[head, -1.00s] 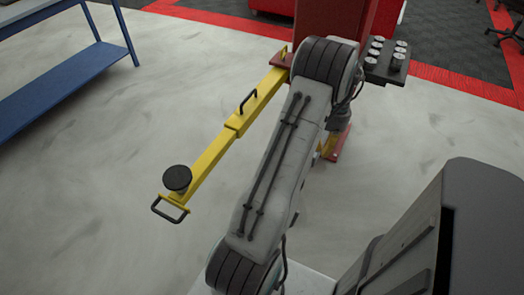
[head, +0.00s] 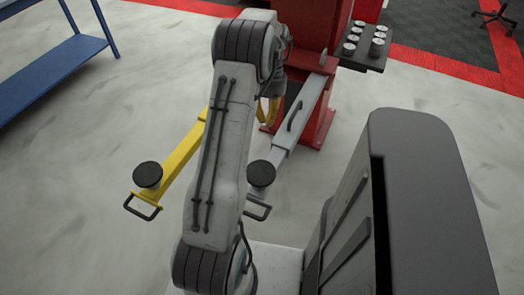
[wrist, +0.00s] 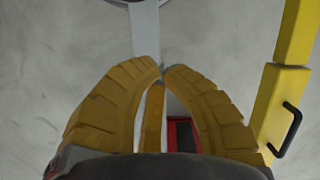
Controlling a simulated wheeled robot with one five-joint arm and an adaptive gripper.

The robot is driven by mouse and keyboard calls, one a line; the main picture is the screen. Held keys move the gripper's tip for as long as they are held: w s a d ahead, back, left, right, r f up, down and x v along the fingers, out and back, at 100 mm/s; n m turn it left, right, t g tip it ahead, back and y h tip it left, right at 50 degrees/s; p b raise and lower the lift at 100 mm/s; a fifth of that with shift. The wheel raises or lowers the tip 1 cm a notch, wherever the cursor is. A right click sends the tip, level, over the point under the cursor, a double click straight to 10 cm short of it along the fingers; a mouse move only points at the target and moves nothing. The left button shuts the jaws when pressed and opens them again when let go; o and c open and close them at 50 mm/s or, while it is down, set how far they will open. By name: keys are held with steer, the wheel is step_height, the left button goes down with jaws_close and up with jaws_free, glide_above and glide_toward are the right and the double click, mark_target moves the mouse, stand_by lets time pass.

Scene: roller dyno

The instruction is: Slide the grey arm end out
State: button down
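The grey lift arm (head: 304,100) reaches from the red post toward me in the head view. Its end section bears a round black pad (head: 262,172) and a dark loop handle (head: 257,211), partly hidden behind my arm. A dark bar handle (head: 294,115) stands on its side. My gripper (head: 267,120) has yellow fingers and hangs just left of the grey arm. In the wrist view, my gripper's fingertips (wrist: 163,71) nearly meet, with nothing seen between them. The grey arm (wrist: 146,30) passes beyond the tips; I cannot tell whether they touch.
A yellow lift arm (head: 178,160) with a black pad (head: 147,175) lies to the left; it also shows at right in the wrist view (wrist: 285,85). A red post (head: 312,25) and a dark tray of pucks (head: 362,57) stand behind. A blue bench (head: 50,75) is far left.

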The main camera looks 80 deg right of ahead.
steer(key=shift+a+f+p, duration=0.6)
steer(key=shift+a+f, duration=0.4)
steer(key=shift+f, duration=0.4)
steer(key=shift+a+f+p, duration=0.65)
steer(key=shift+a+f, duration=0.4)
steer(key=shift+f, duration=0.3)
steer(key=shift+a+f+p, duration=0.6)
steer(key=shift+a+f, duration=0.4)
steer(key=shift+f, duration=0.4)
steer(key=shift+a, duration=0.2)
